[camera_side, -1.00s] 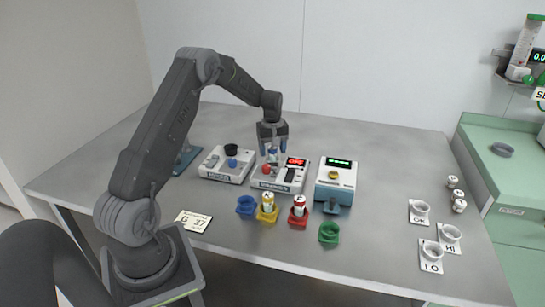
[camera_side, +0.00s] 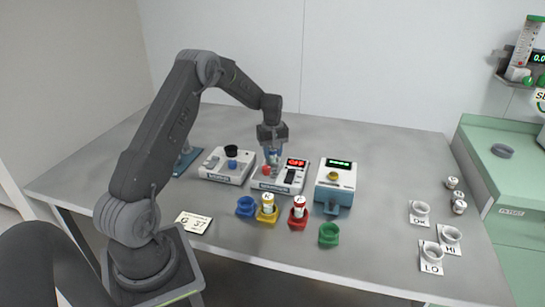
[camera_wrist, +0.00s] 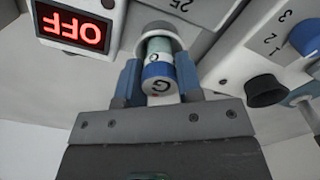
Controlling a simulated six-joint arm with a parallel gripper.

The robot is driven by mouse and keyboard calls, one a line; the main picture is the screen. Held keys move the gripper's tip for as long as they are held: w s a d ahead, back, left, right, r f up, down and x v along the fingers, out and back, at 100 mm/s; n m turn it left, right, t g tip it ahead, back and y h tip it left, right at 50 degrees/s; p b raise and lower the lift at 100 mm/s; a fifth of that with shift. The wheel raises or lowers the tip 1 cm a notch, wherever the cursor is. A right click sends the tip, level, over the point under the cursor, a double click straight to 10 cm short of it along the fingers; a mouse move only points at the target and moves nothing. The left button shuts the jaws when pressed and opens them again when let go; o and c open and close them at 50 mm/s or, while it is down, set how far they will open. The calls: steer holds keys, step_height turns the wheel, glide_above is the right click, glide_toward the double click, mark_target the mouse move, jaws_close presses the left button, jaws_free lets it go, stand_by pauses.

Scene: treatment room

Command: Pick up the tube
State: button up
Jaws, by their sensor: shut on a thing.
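The tube (camera_wrist: 160,68) has a blue end marked G and a pale green band. It stands in the round well of the grey-white device (camera_side: 264,184) whose red display reads OFF. My gripper (camera_side: 272,157) is above that well with its blue fingers closed in around the tube. In the wrist view, my gripper (camera_wrist: 160,78) has one finger on each side of the tube and is shut on it. The tube's lower part is hidden in the well. In the side view the fingers mostly cover the tube.
A device with a black ring (camera_side: 231,151) stands left, a teal device (camera_side: 336,190) right. In front are an empty blue cup (camera_side: 246,208), yellow (camera_side: 267,217) and red (camera_side: 298,220) cups holding tubes, and a green cup (camera_side: 329,235). A card (camera_side: 194,222) reads G 37.

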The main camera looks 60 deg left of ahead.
steer(key=shift+r, duration=0.15)
step_height(320, 180, up, 4)
steer(key=shift+r, duration=0.15)
steer(key=s+a+r, duration=0.5)
steer(key=s+r, duration=0.1)
steer(key=s, duration=0.3)
steer(key=w+d+f+m, duration=0.15)
steer(key=w+d, duration=0.25)
steer(key=d, duration=0.5)
steer(key=w+d+f+m, duration=0.1)
steer(key=w+d+m, duration=0.25)
steer(key=d, duration=0.55)
steer(key=d+f+m, duration=0.3)
steer(key=d+m, duration=0.1)
steer(key=d, duration=1.7)
steer(key=shift+a+f, duration=0.1)
steer(key=shift+f, duration=2.35)
steer(key=shift+f, duration=0.6)
